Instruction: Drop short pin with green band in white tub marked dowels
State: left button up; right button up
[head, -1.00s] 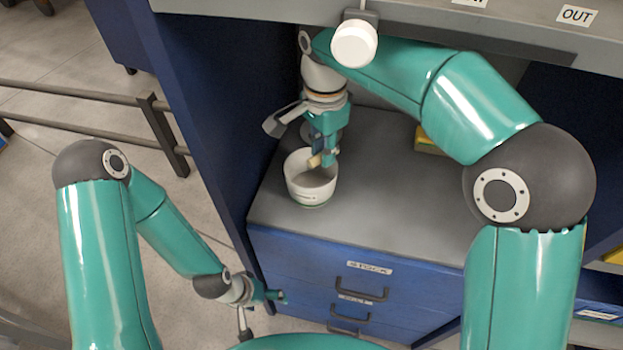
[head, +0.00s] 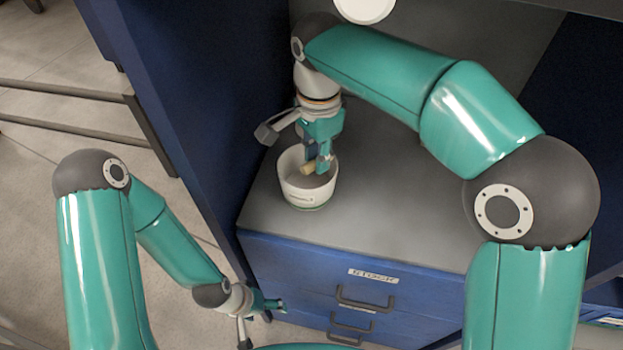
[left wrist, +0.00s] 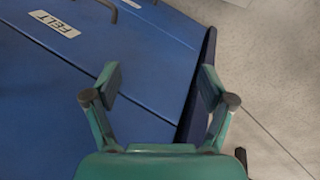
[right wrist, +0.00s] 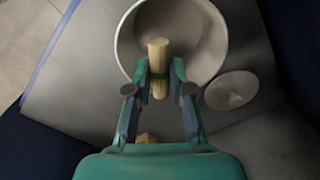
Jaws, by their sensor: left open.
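My right gripper (head: 318,160) is shut on a short, pale wooden pin (right wrist: 158,56) with a green band, which shows between the fingers in the right wrist view. The pin also shows in the head view (head: 307,169). It is over the mouth of a white tub (head: 309,196), within its rim as seen from both cameras. The tub stands upright on the grey cabinet top and has a small label, too small to read. The tub also shows in the right wrist view (right wrist: 125,42). My left gripper (left wrist: 160,85) is open and empty, low beside the blue drawers.
The tub stands near the left front of the grey cabinet top (head: 390,215), with clear surface to its right. A blue side panel (head: 200,110) rises at its left. A pale round disc (right wrist: 231,90) lies beside the tub in the right wrist view. Blue drawers (head: 350,290) are below.

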jog(key=shift+o, duration=2)
jog(key=shift+w+f, duration=0.15)
notch_tip(320, 180, up, 7)
jog(key=shift+r, duration=0.25)
